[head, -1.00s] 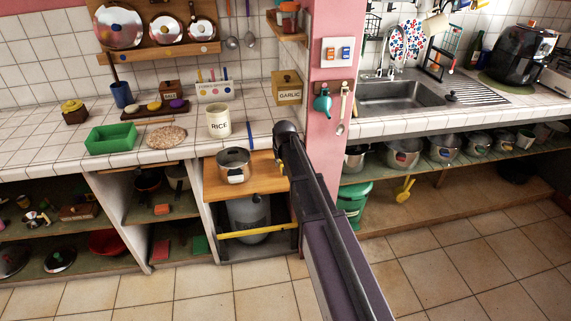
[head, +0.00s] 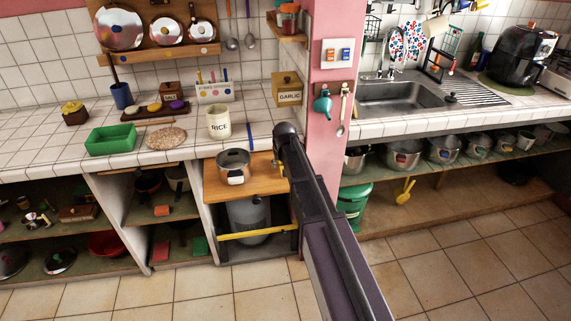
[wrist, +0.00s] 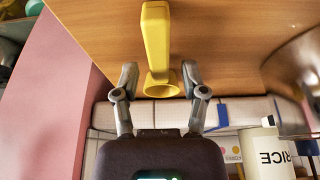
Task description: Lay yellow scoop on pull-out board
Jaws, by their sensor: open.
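The yellow scoop (wrist: 156,45) is against the wooden pull-out board (wrist: 225,35) in the wrist view, its long handle pointing up the picture and its round end near my gripper. It seems to rest on the board. My gripper (wrist: 160,72) is open, one finger on each side of the scoop with a gap to each. In the head view the pull-out board (head: 262,184) juts out under the counter. My arm hides its right side, and only a small yellow bit of the scoop (head: 284,170) shows there.
A steel pot (head: 235,172) stands on the board, left of my gripper. The rice canister (head: 219,127) is on the counter behind. The pink pillar (head: 331,105) is close on the right. A gas cylinder is under the board.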

